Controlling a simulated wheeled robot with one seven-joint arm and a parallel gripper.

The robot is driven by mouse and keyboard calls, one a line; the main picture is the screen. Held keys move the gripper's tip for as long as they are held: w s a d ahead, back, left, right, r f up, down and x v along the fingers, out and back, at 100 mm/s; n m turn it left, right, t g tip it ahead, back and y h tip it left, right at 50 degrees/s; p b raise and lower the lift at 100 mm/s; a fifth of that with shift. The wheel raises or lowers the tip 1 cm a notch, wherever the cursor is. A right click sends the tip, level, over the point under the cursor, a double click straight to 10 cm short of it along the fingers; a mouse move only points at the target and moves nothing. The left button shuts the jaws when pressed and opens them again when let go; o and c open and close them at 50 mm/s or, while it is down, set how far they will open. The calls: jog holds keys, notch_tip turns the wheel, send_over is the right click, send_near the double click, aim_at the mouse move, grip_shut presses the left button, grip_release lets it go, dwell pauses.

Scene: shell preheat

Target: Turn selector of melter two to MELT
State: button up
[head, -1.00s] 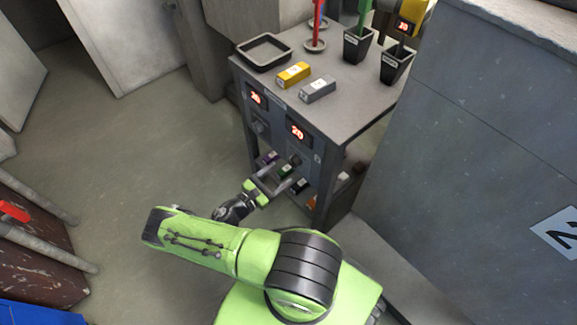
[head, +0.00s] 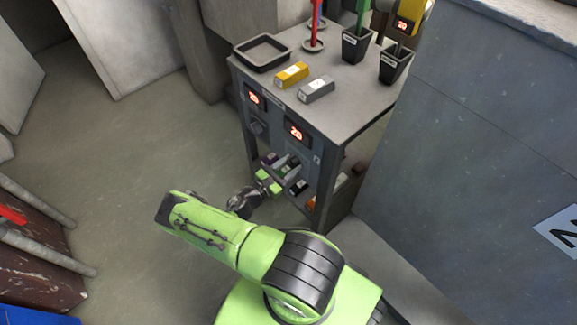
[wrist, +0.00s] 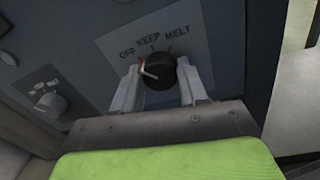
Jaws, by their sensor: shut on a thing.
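The dark selector knob (wrist: 160,72) sits on a panel plate (wrist: 122,48) marked OFF, KEEP and MELT in the wrist view. Its white and red pointer is on its left side, toward OFF rather than MELT. My gripper (wrist: 163,86) has one finger on each side of the knob and is shut on it. In the head view my gripper (head: 282,171) is at the cabinet front, below the right-hand display (head: 296,132), which reads 20. The knob is hard to make out there.
A second knob (wrist: 50,103) sits on the panel to the left. On the cabinet top are a black tray (head: 262,54), a yellow bar (head: 292,74), a grey bar (head: 316,89) and black cups (head: 356,45). A large grey block (head: 470,140) stands at right. Open floor lies left.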

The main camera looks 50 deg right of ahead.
jog(key=shift+m, duration=0.4)
jog(key=m, duration=0.3)
jog(key=shift+f+m, duration=0.1)
jog(key=shift+m, duration=0.3)
jog(key=m, duration=0.4)
jog(key=shift+m+h, duration=0.3)
jog(key=m, duration=0.5)
jog(key=shift+f+g, duration=0.15)
jog(key=shift+g, duration=0.25)
jog(key=m, duration=0.4)
jog(key=shift+f+g, duration=0.1)
jog(key=shift+g, duration=0.2)
jog(key=shift+m, duration=0.4)
jog(key=o, duration=1.1)
jog(key=shift+c, duration=0.2)
jog(key=shift+a, duration=0.1)
